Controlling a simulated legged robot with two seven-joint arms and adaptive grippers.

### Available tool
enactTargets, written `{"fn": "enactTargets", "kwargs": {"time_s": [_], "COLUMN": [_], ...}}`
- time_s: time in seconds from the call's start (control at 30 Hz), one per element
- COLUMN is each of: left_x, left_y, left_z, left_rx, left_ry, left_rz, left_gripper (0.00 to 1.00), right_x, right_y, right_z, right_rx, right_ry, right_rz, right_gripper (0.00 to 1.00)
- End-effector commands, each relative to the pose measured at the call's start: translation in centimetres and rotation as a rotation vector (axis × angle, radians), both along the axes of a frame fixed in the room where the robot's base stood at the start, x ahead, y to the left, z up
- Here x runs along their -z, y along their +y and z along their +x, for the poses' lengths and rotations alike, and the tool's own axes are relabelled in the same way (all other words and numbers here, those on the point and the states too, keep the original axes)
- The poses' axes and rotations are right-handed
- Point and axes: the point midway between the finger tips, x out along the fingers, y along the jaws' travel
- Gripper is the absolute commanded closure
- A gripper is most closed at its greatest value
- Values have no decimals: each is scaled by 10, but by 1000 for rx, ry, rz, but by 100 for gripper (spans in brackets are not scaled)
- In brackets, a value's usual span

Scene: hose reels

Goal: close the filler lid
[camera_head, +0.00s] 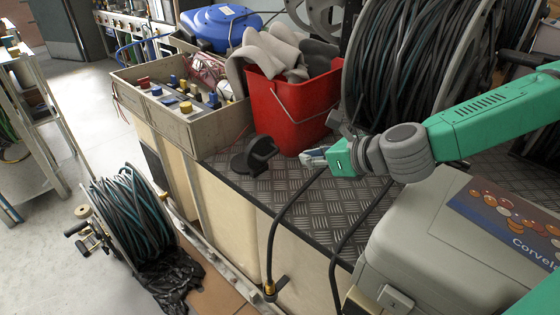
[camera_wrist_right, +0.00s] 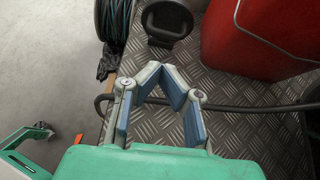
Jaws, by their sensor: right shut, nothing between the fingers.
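The black filler (camera_head: 239,165) sits on the dark tread-plate top, left of the red bucket. Its round black lid (camera_head: 262,148) appears tilted up, standing open on the filler's right side. The black filler piece also shows at the top of the right wrist view (camera_wrist_right: 167,22), beyond my fingertips. My right gripper (camera_head: 312,157) is to the right of the lid, apart from it. Its fingertips (camera_wrist_right: 162,78) come together with nothing between them, above the plate and a black hose.
The red bucket (camera_head: 292,108) with grey items stands just behind the lid. A wooden crate (camera_head: 190,128) of fittings is at left. A black hose (camera_head: 284,208) runs under my right gripper over the plate edge. A grey case (camera_head: 440,250) is at right, a large hose reel (camera_head: 410,65) behind.

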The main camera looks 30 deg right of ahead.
Motion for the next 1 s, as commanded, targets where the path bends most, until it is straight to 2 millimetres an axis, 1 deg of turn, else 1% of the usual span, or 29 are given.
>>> {"fn": "enactTargets", "kwargs": {"time_s": [0.03,0.13,0.23,0.5,0.7,0.83,1.0], "left_x": [7,12,17,37,45,46,46], "left_y": [0,0,0,0,0,0,0], "left_z": [0,0,0,0,0,0,0], "left_rx": [0,0,0,0,0,0,1], "left_ry": [0,0,-1,0,-1,-1,-1], "left_rz": [0,0,0,0,0,0,0], "left_gripper": [59,59,59,59,59,59,59], "right_x": [8,13,18,43,54,56,56], "right_y": [-1,-1,3,21,26,28,28], "right_z": [1,4,13,54,75,81,82], "right_rx": [1,1,-1,-2,0,0,1], "right_ry": [-1,0,1,2,0,0,0], "right_rz": [1,0,-4,-7,0,2,3], "right_gripper": [100,100,100,100,100,100,100]}}
